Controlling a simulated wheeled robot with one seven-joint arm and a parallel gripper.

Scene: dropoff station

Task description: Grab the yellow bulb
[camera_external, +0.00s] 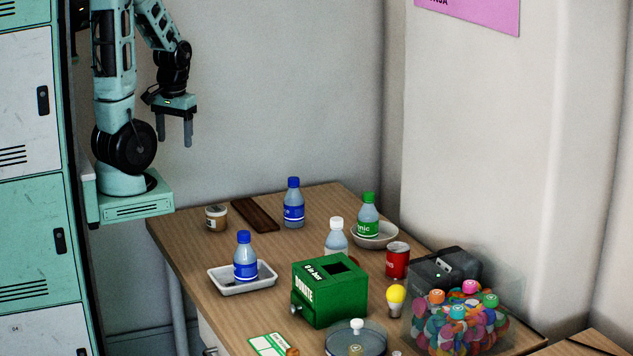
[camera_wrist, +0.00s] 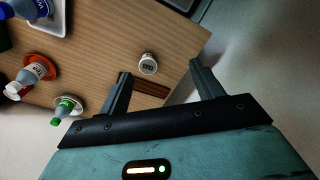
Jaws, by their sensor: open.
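The yellow bulb (camera_external: 396,298) stands on the table with its yellow globe up and its pale base down, between the green donation box and the clear bin. It does not show in the wrist view. My gripper (camera_external: 174,138) is open and empty, pointing down, high at the table's far left end and well away from the bulb.
A green box (camera_external: 330,290) stands left of the bulb, a red can (camera_external: 397,261) behind it, and a clear bin of colourful pieces (camera_external: 455,325) to its right. A glass dish (camera_external: 356,338) is in front. Bottles, including one on a white tray (camera_external: 240,284), stand farther left and back.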

